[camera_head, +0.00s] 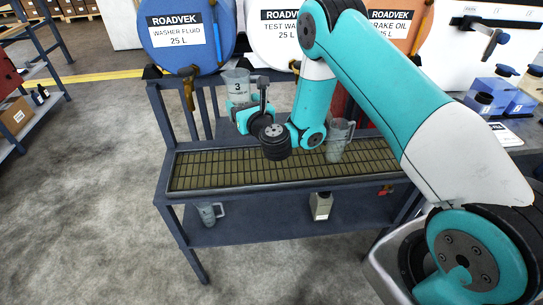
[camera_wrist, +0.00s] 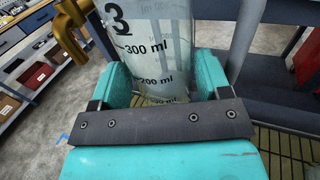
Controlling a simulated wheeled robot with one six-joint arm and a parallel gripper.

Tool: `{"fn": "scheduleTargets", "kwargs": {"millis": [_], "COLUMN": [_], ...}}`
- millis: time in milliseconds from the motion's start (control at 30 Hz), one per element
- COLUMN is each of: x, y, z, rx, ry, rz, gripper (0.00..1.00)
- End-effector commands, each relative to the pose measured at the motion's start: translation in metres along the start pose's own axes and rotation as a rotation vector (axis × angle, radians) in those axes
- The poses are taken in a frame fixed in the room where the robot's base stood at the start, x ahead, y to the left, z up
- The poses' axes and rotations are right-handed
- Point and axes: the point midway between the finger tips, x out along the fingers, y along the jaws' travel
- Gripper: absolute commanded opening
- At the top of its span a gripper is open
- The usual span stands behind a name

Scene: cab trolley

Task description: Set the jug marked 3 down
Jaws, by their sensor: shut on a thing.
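The jug marked 3 (camera_head: 237,84) is a clear grey measuring jug, held about upright above the left part of the grated tray (camera_head: 215,182). My gripper (camera_head: 240,104) is shut on it, with one teal finger on each side of its lower body. In the wrist view the jug (camera_wrist: 150,45) shows its 3 and the 300 ml and 200 ml marks. A pale yellowish tint shows low in it; I cannot tell whether this is liquid. Its base is hidden behind my gripper's dark crossbar.
A second clear jug (camera_head: 336,148) stands on the grate, right of centre. Another jug (camera_head: 208,214) and a small container (camera_head: 321,206) sit on the lower shelf. A brass tap (camera_head: 188,92) hangs below the blue washer fluid drum (camera_head: 187,30), left of the held jug. The grate's left part is clear.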

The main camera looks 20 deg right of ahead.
Motion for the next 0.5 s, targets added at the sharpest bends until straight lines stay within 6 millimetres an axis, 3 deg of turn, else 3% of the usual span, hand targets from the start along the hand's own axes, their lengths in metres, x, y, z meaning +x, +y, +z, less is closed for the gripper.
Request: {"fn": "scheduleTargets", "kwargs": {"millis": [33, 100, 500], "x": [0.0, 0.0, 0.0], "y": [0.0, 0.001, 0.003], "z": [-0.021, -0.037, -0.12], "rx": [-0.001, -0.001, 0.0], "ry": [0.0, -0.001, -0.002], "rz": [0.001, 0.002, 0.007], "gripper": [0.44, 0.44, 0.44]}}
